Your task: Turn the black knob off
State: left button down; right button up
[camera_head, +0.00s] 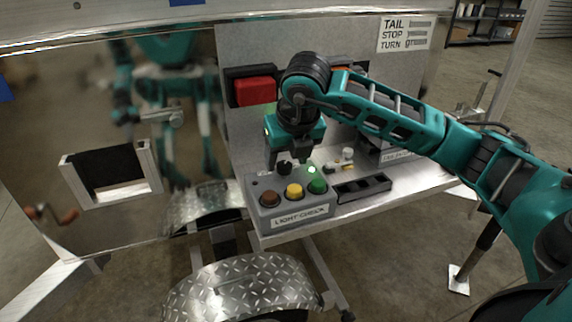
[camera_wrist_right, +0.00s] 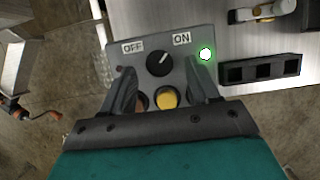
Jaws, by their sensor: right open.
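The black knob (camera_wrist_right: 160,63) sits on the grey light check box, between the OFF label (camera_wrist_right: 133,47) and the ON label (camera_wrist_right: 181,38). Its white pointer line is turned up and right, toward ON. A green light (camera_wrist_right: 205,54) beside it is lit. In the head view the knob (camera_head: 284,168) shows at the back of the box (camera_head: 300,212). My right gripper (camera_head: 287,160) is open and points down over the box. In the right wrist view its fingers (camera_wrist_right: 162,72) stand either side of the knob with gaps; contact does not show. My left gripper is out of view.
Brown (camera_head: 270,199), yellow (camera_head: 294,191) and green (camera_head: 317,186) buttons line the box front. A black slotted tray (camera_head: 362,188) lies to the right on the metal shelf. A red lamp (camera_head: 255,91) is on the panel behind. The shiny trailer wall (camera_head: 60,190) stands left.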

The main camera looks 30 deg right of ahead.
jog(key=shift+x, duration=0.8)
jog(key=shift+c, duration=0.2)
jog(key=c, duration=1)
